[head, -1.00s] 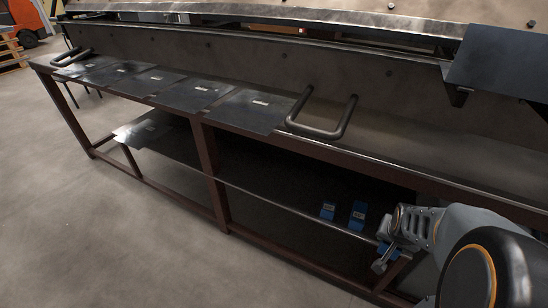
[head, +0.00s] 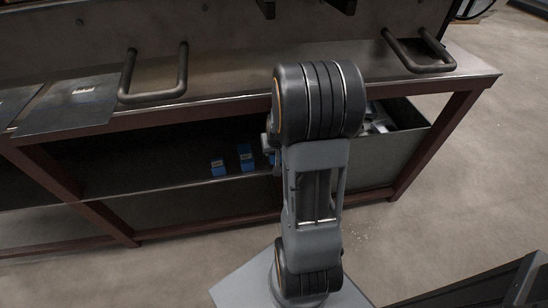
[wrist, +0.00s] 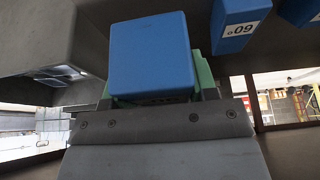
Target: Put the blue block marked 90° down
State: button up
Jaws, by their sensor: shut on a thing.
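My gripper (wrist: 152,92) is shut on a blue block (wrist: 150,55), which fills the middle of the wrist view between green jaw pads. No label shows on the face I see. In the head view my arm hides most of the gripper, and only a sliver of blue (head: 269,155) shows beside the arm at shelf height. I cannot tell whether the held block touches the shelf. A blue block with an upside-down label that looks like 60° (wrist: 240,22) is beside it in the wrist view, apart from it.
Two blue blocks (head: 246,158) (head: 218,167) stand on the lower shelf (head: 150,180), left of my arm. A grey bin (head: 385,160) with metal scraps is on the right. The tabletop (head: 230,75) and its red-brown frame (head: 440,140) overhang the shelf. Shelf left of the blocks is clear.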

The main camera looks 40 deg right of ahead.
jog(key=w+f, duration=0.1)
jog(key=w+d+f+b, duration=0.1)
jog(key=f, duration=0.1)
jog(key=w+d+f, duration=0.1)
jog(key=f, duration=0.1)
jog(key=shift+w+d+f+b, duration=0.1)
jog(key=shift+w+d+b, duration=0.1)
jog(key=shift+b, duration=0.1)
jog(key=shift+w+d+f+b, duration=0.15)
jog(key=shift+f+b, duration=0.7)
jog(key=shift+f, duration=0.85)
jog(key=shift+f, duration=0.15)
jog(key=o, duration=1.1)
